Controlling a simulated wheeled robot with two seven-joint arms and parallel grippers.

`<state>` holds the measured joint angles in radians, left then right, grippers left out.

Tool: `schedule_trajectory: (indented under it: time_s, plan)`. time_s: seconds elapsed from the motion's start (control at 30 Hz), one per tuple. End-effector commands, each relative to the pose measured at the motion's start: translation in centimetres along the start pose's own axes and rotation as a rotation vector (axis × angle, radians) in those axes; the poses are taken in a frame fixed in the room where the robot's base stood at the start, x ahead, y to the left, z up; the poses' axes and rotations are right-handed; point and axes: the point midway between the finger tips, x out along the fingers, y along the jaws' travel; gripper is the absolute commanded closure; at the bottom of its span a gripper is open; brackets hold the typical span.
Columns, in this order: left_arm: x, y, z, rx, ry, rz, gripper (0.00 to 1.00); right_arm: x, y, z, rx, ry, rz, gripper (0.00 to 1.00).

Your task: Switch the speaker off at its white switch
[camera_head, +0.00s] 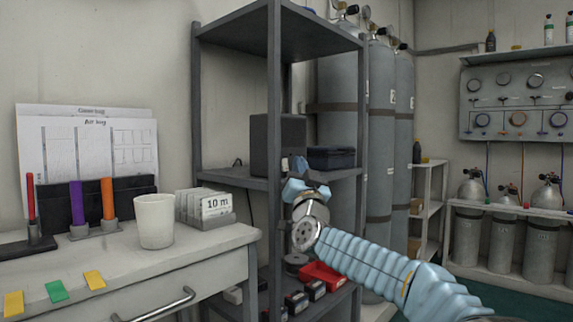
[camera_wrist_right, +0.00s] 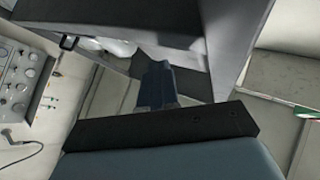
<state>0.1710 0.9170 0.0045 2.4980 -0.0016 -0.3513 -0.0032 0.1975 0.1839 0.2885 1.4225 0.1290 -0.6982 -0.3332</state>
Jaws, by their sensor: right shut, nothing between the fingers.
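The speaker (camera_head: 279,145) is a dark grey box standing on the middle shelf of the grey rack in the head view. My right gripper (camera_head: 299,166) is in front of the shelf edge, at the speaker's lower right corner. I cannot tell whether it touches the speaker. In the wrist view its fingers (camera_wrist_right: 157,85) are together and hold nothing, with dark surfaces close above them. My left gripper is not in view.
A dark blue case (camera_head: 331,158) lies right of the speaker on the shelf (camera_head: 232,178). Rack posts flank the arm. A red tray (camera_head: 322,275) and small boxes are below. A white cup (camera_head: 154,220) and card holder (camera_head: 208,205) stand on the desk at left.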

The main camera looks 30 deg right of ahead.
Motion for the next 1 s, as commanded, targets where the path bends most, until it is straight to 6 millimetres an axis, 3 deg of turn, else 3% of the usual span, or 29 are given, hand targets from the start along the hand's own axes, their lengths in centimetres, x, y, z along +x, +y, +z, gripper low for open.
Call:
schedule_trajectory:
  time_s: [0.1,0.4,1.0]
  plan:
    - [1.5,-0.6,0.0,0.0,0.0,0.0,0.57,-1.2,0.8,-0.2,-0.001,0.001,0.0,1.0]
    - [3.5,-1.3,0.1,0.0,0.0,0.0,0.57,-3.0,2.1,-1.8,-0.001,0.002,0.001,1.0]
    - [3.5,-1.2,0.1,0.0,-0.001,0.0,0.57,-3.1,2.3,-2.2,0.0,0.0,0.0,1.0]
